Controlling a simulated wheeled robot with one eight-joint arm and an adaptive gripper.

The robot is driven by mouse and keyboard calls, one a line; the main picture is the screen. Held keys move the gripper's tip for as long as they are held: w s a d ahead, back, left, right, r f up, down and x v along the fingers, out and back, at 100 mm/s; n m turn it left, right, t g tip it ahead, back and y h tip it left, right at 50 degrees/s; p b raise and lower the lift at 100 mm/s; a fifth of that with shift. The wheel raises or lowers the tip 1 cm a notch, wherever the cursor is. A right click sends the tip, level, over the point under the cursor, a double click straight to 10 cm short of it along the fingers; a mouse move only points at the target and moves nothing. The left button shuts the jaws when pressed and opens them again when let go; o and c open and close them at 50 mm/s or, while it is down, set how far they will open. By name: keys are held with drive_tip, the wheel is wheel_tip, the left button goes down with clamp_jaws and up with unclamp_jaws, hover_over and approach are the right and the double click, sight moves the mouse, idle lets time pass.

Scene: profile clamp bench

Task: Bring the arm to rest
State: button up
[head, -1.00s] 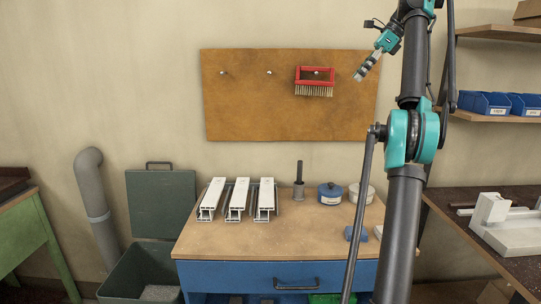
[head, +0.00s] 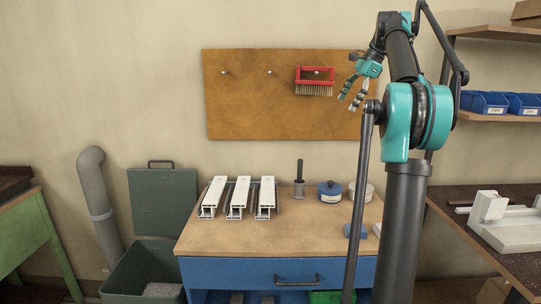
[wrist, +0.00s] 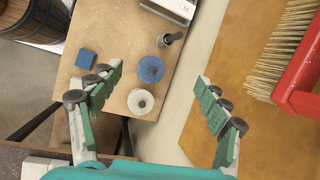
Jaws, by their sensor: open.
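My gripper (head: 351,95) is open and empty in the head view. It hangs in the air in front of the right part of the brown pegboard, above the bench, with its fingers pointing down and left. In the wrist view my gripper (wrist: 160,102) shows its two fingers spread wide with nothing between them. My arm folds down from a raised elbow at the right of the head view.
A red brush (head: 314,75) hangs on the pegboard (head: 240,110) left of my gripper. Below, the bench (head: 255,235) holds several white profiles (head: 239,195), a dark upright tool (head: 299,180) and a blue round tin (head: 329,192). A shelf with blue bins (head: 485,103) is at right.

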drive_tip(key=s+a+f+n+h, duration=0.1)
drive_tip(key=s+a+f+n, duration=0.1)
drive_tip(key=s+f+n, duration=0.2)
drive_tip(key=s+a+f+n+t+h, duration=0.1)
drive_tip(key=s+a+f+n, duration=0.2)
drive_tip(key=s+f, duration=0.8)
drive_tip(key=s+a+f+n+h, duration=0.2)
drive_tip(key=s+f+n, duration=0.3)
drive_tip(key=f, duration=1.8)
drive_tip(key=shift+s+a, duration=0.3)
drive_tip(key=shift+s, duration=0.55)
drive_tip(key=shift+s+a, duration=0.3)
drive_tip(key=shift+s, duration=0.55)
drive_tip(key=s+f+n+t, duration=0.1)
drive_tip(key=s+f+n, duration=0.3)
drive_tip(key=s+f, duration=0.6)
drive_tip(key=shift+s+h, duration=0.4)
drive_tip(key=shift+s, duration=0.7)
drive_tip(key=shift+a, duration=0.1)
